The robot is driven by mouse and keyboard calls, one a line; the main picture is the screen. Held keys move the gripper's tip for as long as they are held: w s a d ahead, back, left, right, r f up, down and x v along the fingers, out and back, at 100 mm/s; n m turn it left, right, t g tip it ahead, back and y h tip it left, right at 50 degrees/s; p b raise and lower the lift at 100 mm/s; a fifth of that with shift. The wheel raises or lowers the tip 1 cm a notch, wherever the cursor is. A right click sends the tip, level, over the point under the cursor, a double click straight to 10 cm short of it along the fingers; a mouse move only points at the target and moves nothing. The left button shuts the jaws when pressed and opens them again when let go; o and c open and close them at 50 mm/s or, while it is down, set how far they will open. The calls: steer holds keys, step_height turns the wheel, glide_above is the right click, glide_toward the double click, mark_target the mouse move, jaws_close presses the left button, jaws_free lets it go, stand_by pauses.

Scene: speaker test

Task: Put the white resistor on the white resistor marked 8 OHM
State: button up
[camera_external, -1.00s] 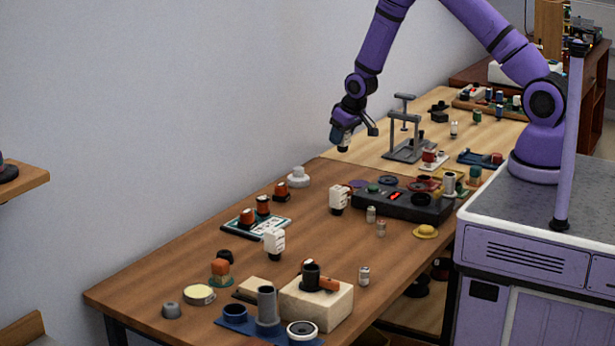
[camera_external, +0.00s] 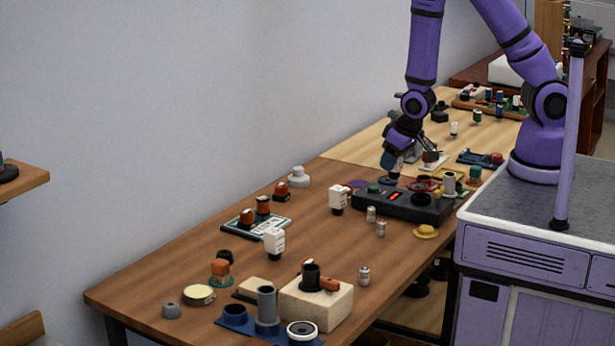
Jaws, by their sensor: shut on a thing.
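My gripper (camera_external: 391,166) points down above the back edge of the black box with a red display (camera_external: 398,203). It is shut on a small piece, mostly hidden by the fingers, which looked whitish with a dark lower end a second ago; it seems to be the white resistor. Two white blocks with dark lower ends and small markings stand upright on the brown table: one (camera_external: 337,197) left of the black box, one (camera_external: 274,241) nearer the front. Their print is too small to read, so I cannot tell which is marked 8 OHM.
Small silver cylinders (camera_external: 371,214) and a yellow knob (camera_external: 425,232) stand near the black box. A pale block (camera_external: 318,303) with dark parts is at the front. A grey press stand is partly hidden behind my gripper.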

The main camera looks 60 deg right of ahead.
steer(key=shift+s+a, duration=0.1)
steer(key=shift+s, duration=0.05)
steer(key=w, duration=0.5)
steer(key=w+a+f, duration=0.1)
steer(key=w, duration=0.4)
steer(key=w+a, duration=0.1)
steer(key=w, duration=0.4)
steer(key=shift+w+a+f, duration=0.1)
steer(key=shift+w+f, duration=0.05)
steer(key=shift+w, duration=0.05)
steer(key=shift+f, duration=1.8)
steer(key=o, duration=1)
steer(key=shift+f, duration=0.1)
steer(key=v, duration=1.2)
steer(key=shift+s, duration=0.1)
